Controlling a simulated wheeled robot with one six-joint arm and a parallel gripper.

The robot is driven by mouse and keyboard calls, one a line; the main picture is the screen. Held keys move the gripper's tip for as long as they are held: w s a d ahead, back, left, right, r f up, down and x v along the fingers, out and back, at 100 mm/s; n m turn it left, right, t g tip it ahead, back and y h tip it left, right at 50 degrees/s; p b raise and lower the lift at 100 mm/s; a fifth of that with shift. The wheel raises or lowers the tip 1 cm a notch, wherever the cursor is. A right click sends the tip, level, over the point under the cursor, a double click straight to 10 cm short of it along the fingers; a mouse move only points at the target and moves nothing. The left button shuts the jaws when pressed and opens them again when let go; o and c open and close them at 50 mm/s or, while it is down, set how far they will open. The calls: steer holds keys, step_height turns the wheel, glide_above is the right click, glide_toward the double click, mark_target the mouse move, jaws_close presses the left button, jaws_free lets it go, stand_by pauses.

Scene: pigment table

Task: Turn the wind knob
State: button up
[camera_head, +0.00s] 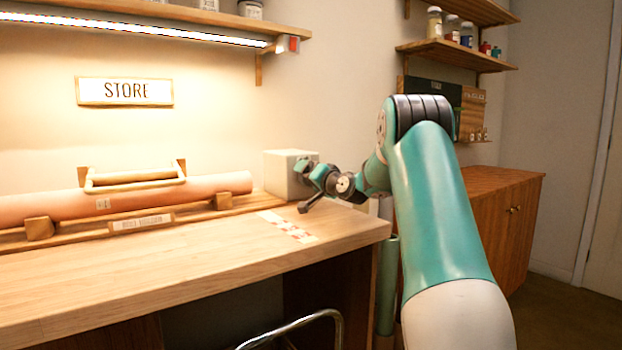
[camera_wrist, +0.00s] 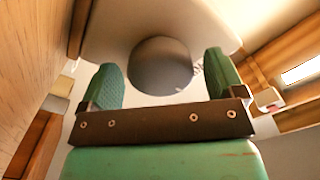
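The wind knob (camera_wrist: 160,62) is a dark grey round knob on a pale rounded face in the wrist view. The pale box (camera_head: 277,176) at the back right end of the workbench appears to carry it; in the head view my gripper hides the knob. My gripper (camera_head: 304,168) is at the box's right side. In the wrist view my gripper (camera_wrist: 163,75) is open, with one green finger on each side of the knob. A small gap shows between each finger and the knob, so it is not gripped.
The wooden workbench (camera_head: 190,262) extends left below my gripper. A long pink roll (camera_head: 60,207) lies on a wooden rack there. A red-and-white strip (camera_head: 288,227) lies near the box. A lit shelf (camera_head: 160,18) hangs above. A wooden cabinet (camera_head: 505,215) stands right.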

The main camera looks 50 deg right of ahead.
steer(key=b+v, duration=0.2)
steer(key=v, duration=1.5)
steer(key=shift+s+a, duration=0.1)
steer(key=shift+s, duration=0.1)
steer(key=shift+w+a+r, duration=0.1)
